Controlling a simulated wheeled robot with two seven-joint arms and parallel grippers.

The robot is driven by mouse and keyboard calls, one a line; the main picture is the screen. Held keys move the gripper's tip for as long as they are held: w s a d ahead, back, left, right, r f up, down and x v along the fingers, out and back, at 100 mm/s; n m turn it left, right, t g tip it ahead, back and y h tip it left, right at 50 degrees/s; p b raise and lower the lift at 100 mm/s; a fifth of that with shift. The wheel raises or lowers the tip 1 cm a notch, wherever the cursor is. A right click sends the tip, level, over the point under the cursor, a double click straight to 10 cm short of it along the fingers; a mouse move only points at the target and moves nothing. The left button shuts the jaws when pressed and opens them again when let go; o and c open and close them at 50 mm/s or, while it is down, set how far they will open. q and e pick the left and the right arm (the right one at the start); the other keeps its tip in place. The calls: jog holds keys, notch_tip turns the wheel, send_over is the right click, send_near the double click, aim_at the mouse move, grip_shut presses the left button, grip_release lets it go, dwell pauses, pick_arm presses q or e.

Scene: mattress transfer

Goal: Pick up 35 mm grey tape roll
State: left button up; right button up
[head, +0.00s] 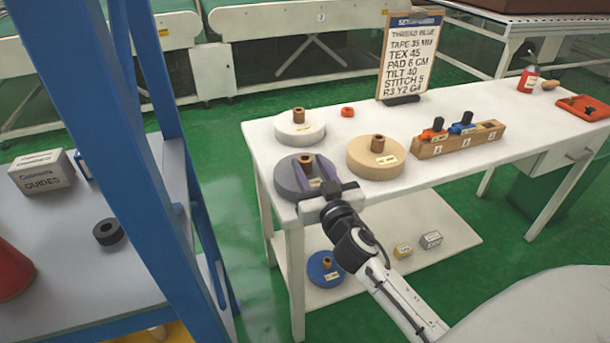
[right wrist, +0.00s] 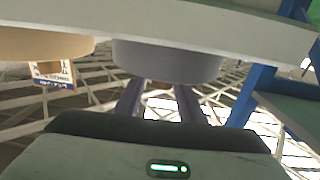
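The grey tape roll (head: 287,180) lies flat at the near left corner of the white table, with a brown core or peg (head: 307,161) standing at its middle. My right gripper (head: 314,176) reaches over the roll from the front, its two purple fingers apart. In the right wrist view, which looks upside down, the grey roll (right wrist: 168,62) shows beyond the fingers (right wrist: 160,95), and a bit of the brown core (right wrist: 160,84) shows between them with gaps beside it. Contact cannot be made out. My left gripper is out of view.
A white roll (head: 297,130) and a beige roll (head: 370,160) stand close by on the table. A wooden block (head: 458,142) and a sign (head: 408,55) are further right and back. A blue roll (head: 325,272) lies on the lower shelf. A blue post (head: 120,130) rises at the left.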

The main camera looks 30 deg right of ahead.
jog(key=shift+w, duration=0.2)
grip_shut()
jog(key=shift+r, duration=0.15)
